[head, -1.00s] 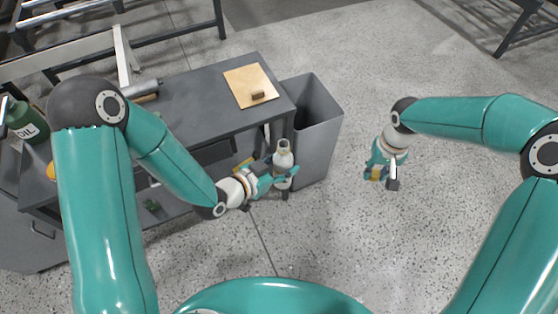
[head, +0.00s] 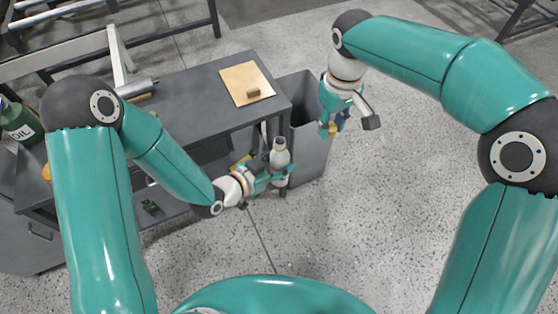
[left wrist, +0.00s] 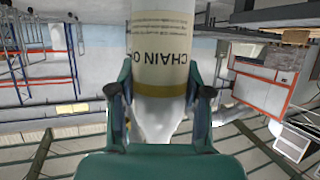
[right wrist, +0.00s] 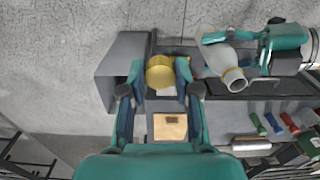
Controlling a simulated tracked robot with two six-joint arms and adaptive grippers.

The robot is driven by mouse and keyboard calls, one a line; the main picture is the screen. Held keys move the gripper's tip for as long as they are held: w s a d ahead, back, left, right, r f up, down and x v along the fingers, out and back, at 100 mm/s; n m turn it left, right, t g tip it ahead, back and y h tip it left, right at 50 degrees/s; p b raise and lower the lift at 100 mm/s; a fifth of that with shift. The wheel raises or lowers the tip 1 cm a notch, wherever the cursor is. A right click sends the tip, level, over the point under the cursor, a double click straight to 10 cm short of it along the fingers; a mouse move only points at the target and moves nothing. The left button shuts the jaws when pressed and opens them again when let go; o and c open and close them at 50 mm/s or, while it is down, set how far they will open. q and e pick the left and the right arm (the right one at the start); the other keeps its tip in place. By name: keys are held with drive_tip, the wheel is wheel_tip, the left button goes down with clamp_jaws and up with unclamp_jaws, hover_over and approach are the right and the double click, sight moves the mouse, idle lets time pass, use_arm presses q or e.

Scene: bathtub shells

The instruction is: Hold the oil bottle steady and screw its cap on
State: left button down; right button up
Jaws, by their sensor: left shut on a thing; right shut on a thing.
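The oil bottle (head: 279,156) is pale, with its open neck up, and is held in front of the bench. My left gripper (head: 274,178) is shut around its body. In the left wrist view the bottle (left wrist: 162,50) shows a label starting "CHAIN O" between the fingers. My right gripper (head: 334,124) is up and to the right of the bottle, apart from it. In the right wrist view it is shut on the round yellow cap (right wrist: 160,73). The bare bottle neck (right wrist: 235,80) shows there, right of the cap with a gap between.
A grey bench (head: 190,110) holds a wooden board (head: 238,84) with a small block on it. A grey bin (head: 312,150) stands beside the bench, behind the bottle. A green can marked OIL (head: 20,122) is at far left. The floor on the right is clear.

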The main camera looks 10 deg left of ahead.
wheel_tip(320, 180, up, 4)
drive_tip(key=n, duration=0.2)
hover_over(280, 156)
drive_tip(key=w, duration=0.2)
drive_tip(key=shift+s+r, duration=0.3)
drive_tip(key=shift+f, duration=0.1)
drive_tip(key=shift+f, duration=1.95)
drive_tip(key=shift+f, duration=0.8)
drive_tip(key=shift+f, duration=0.6)
